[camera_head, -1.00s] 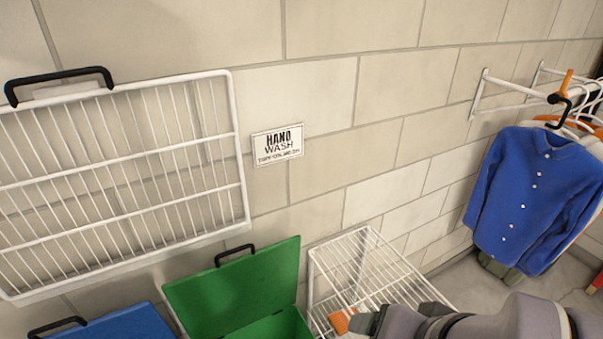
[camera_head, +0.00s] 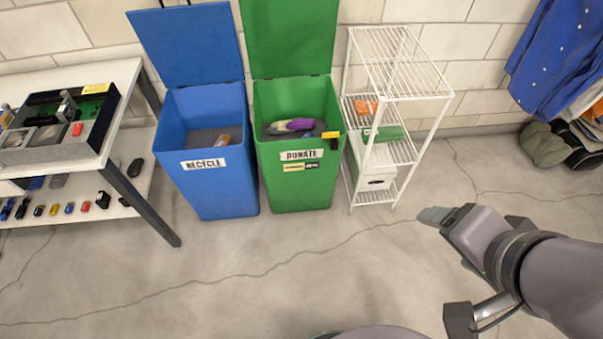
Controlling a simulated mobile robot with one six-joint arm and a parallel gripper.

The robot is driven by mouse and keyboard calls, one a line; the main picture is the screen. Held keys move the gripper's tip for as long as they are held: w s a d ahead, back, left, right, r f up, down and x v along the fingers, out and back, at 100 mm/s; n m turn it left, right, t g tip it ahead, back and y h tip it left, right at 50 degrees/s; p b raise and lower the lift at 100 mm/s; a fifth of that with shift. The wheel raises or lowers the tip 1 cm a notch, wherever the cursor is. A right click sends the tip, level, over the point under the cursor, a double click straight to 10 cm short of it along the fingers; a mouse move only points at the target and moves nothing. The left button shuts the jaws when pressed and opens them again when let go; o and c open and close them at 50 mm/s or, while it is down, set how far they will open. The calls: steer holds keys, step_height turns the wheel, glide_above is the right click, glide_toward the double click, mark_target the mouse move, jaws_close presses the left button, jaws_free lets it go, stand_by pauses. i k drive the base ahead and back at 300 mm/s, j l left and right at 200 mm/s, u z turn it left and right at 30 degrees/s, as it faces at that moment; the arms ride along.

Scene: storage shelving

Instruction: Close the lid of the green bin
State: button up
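The green bin (camera_head: 301,184) stands against the wall with a "DONATE" label on its front. Its green lid (camera_head: 290,38) is open, standing upright behind the opening; its top edge is cut off by the frame. Inside the bin lie a purple item (camera_head: 292,125) and other things that I cannot make out. My gripper (camera_head: 432,215) is at the lower right, above the floor, apart from the bin and to the right of it. Its fingertips look close together, but I cannot tell whether they are parted. I see nothing held in it.
A blue "RECYCLE" bin (camera_head: 208,183) with its lid up stands left of the green bin. A white wire shelf (camera_head: 408,82) stands close on its right. A worktable (camera_head: 127,82) is at the left. The floor (camera_head: 300,270) in front is clear.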

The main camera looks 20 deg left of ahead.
mark_target(284, 39)
steer(key=u, duration=1.65)
